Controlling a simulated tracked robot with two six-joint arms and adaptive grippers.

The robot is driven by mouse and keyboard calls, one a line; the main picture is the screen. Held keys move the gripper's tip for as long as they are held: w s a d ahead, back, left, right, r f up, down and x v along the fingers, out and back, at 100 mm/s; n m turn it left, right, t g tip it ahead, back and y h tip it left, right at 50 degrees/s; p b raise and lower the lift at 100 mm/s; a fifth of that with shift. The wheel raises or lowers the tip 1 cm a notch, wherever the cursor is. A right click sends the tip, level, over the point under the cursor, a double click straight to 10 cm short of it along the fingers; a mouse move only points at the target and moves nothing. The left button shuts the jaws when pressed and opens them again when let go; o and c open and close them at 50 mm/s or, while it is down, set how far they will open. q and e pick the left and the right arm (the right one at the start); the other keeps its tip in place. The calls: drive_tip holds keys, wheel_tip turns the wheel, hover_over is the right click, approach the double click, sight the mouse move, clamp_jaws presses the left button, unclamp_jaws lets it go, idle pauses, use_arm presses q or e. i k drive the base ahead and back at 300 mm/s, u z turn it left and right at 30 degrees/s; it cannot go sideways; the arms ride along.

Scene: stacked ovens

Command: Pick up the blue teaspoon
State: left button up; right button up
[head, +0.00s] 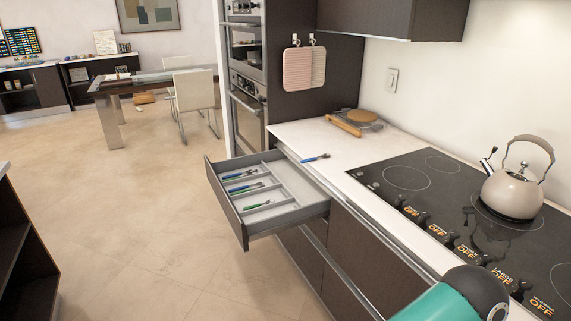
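A small utensil with a blue handle (314,158) lies on the white counter, close to its front edge above the open drawer. Its head is too small to tell whether it is a teaspoon. The open drawer (233,222) holds more utensils in its compartments. Two blue-handled ones lie there, one toward the back (239,175) and one in the middle (245,188). A green-handled one (257,206) lies nearer the front. Which blue one is the teaspoon I cannot tell. Neither gripper shows; only a teal and black part of my arm is at the lower right.
A kettle (513,190) stands on the black cooktop (409,179). A rolling pin (343,128) and boards lie at the counter's far end. Stacked ovens (248,85) stand behind the drawer. A dark shelf unit (22,250) is at the left; the floor between is clear.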

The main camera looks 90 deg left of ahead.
sight(325, 155)
drive_tip(key=z, duration=0.6)
drive_tip(key=i, duration=0.15)
drive_tip(key=u, duration=2.15)
drive_tip(key=i, duration=0.3)
drive_tip(key=u, duration=1.75)
drive_tip(key=k, duration=0.6)
drive_tip(key=u, duration=0.35)
drive_tip(key=i, duration=1.9)
drive_tip(key=z, duration=0.5)
